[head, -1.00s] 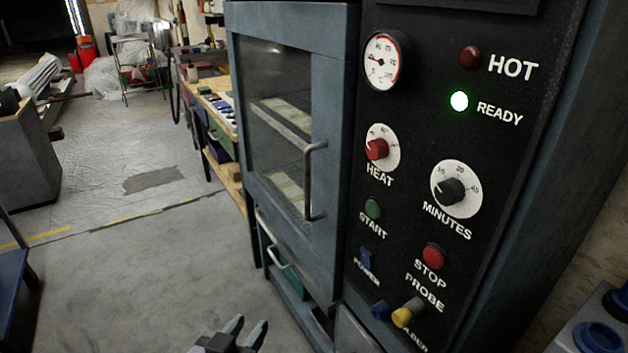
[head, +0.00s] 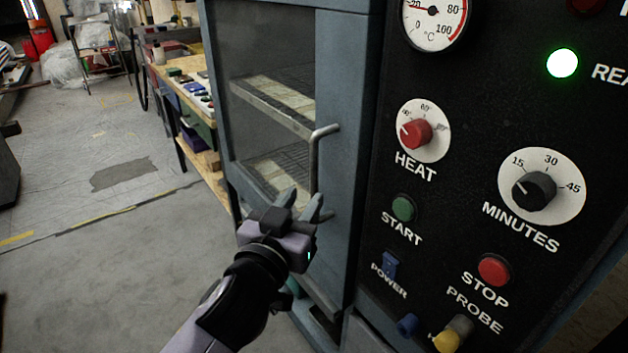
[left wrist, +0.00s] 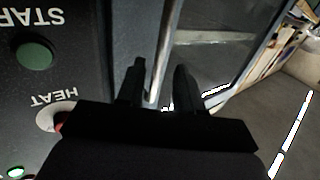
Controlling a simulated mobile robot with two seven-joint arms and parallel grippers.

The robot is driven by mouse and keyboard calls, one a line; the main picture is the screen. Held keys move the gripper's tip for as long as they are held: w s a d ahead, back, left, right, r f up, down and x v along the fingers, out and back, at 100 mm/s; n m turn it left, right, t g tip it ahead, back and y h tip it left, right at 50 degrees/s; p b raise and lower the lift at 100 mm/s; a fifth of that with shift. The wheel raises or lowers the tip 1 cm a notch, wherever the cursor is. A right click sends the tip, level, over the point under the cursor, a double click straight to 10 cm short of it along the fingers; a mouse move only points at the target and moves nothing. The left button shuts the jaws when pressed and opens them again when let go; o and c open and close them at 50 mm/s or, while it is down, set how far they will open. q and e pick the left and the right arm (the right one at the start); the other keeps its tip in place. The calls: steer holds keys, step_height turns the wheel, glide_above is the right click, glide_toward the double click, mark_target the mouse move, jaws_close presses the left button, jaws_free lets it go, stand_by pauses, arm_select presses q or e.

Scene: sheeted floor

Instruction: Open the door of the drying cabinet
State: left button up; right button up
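The drying cabinet is blue-grey, and its windowed door (head: 339,100) appears closed. A vertical bar handle (head: 314,160) is on the door's right side. My left gripper (head: 301,200) is in front of the handle's lower part, with its two fingers apart. In the left wrist view the handle (left wrist: 171,45) runs between the two open fingers (left wrist: 160,82). I cannot tell whether either finger touches it. Racks with pale pieces (head: 275,100) show behind the glass. My right gripper is not in view.
A black control panel (head: 455,190) with knobs, buttons and a green lit lamp (head: 562,63) is right of the door. Yellow and blue probe plugs stick out at its bottom. A workbench (head: 172,92) stands behind at left. The floor (head: 90,260) at left is clear.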

mark_target(313, 186)
arm_select(q)
steer(key=shift+x, duration=3.1)
jaws_close()
